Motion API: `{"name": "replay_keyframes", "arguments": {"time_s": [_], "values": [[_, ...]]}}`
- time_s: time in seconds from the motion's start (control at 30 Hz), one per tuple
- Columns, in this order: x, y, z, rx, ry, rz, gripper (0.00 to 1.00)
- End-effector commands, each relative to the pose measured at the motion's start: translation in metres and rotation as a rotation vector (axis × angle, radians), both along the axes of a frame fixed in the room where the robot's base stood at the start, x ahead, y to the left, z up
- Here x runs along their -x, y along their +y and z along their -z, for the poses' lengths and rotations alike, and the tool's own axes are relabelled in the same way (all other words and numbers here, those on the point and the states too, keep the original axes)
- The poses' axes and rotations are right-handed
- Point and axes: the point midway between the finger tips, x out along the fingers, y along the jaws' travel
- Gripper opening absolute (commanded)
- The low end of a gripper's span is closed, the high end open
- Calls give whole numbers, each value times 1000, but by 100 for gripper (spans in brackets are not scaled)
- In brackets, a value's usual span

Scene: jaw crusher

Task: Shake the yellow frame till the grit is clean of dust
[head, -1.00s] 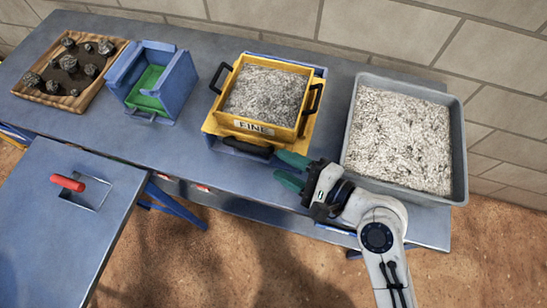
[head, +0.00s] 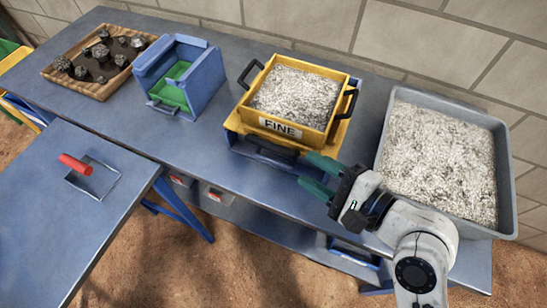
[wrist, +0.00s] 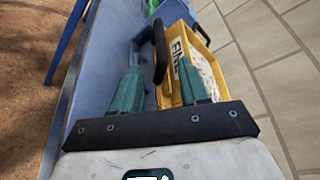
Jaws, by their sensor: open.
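The yellow frame (head: 272,127), labelled FINE, is a box filled with pale grey grit (head: 295,97). It sits on a yellow and blue stand (head: 240,126) on the bench and has black handles on its left and right sides. A dark bar handle (head: 270,149) shows at the stand's front. My gripper (head: 318,177) is open and empty, its green fingers just in front of and to the right of the stand's front corner. In the wrist view the fingers (wrist: 162,90) stand apart, with the black handle (wrist: 160,52) and the FINE label beyond them.
A grey tray (head: 508,180) of pale grit stands right of the frame, close to my arm. Left are a blue box with a green inside (head: 205,75) and a wooden tray (head: 92,92) of dark rocks. A blue table (head: 60,200) with a red handle (head: 76,164) is front left.

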Motion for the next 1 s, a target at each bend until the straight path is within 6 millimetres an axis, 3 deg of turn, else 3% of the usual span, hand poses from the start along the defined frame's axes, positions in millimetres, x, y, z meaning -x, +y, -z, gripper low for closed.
{"name": "replay_keyframes", "arguments": {"time_s": [0.6, 1.0], "values": [[-56, 71, 18, -1, 1, -1, 44], [-65, 81, 21, -1, -1, 1, 44]]}}
